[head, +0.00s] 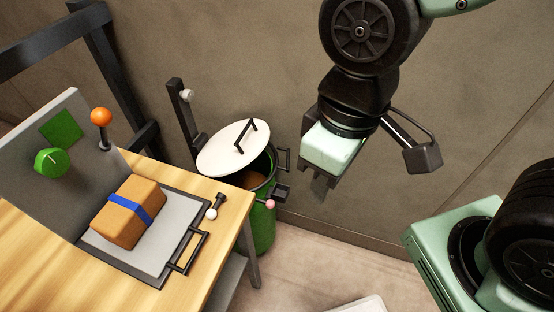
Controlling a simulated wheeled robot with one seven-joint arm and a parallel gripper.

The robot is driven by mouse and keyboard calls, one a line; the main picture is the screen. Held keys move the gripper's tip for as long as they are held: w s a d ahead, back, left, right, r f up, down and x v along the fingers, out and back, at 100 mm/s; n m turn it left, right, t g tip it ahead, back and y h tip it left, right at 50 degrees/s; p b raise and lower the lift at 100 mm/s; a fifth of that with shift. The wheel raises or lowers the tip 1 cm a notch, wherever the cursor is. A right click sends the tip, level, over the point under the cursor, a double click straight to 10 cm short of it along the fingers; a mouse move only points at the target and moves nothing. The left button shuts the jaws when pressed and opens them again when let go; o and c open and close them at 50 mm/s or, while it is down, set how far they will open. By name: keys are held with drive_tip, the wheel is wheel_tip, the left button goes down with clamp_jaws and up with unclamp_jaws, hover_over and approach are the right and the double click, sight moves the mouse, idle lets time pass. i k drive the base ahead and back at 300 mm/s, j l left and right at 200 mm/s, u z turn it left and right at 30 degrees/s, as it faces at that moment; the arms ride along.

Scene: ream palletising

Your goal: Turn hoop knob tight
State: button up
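A green drum (262,232) stands on the floor beside the table. Its white lid (224,160) with a black handle lies tilted over it, leaving part of the mouth open with brown content inside. A small pink ball (270,203) and a dark block (281,191) sit at the drum's rim; I cannot tell if either is the hoop knob. A green round knob (50,162) is on the grey upright panel at the left. My gripper (320,186) hangs in the air right of the drum, apart from it. Its fingers point down; their gap is unclear.
A wooden table (35,262) holds a grey tray (172,262) with a brown, blue-banded block (130,215). An orange-topped lever (101,116) rises behind it. A dark post (180,130) with a pale knob stands behind the drum. Floor right of the drum is largely clear.

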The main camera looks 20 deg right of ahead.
sight(188, 95)
drive_tip(key=k+l+u, duration=0.25)
drive_tip(key=l+u, duration=0.3)
drive_tip(key=l, duration=0.15)
drive_tip(key=k+l+u, duration=0.25)
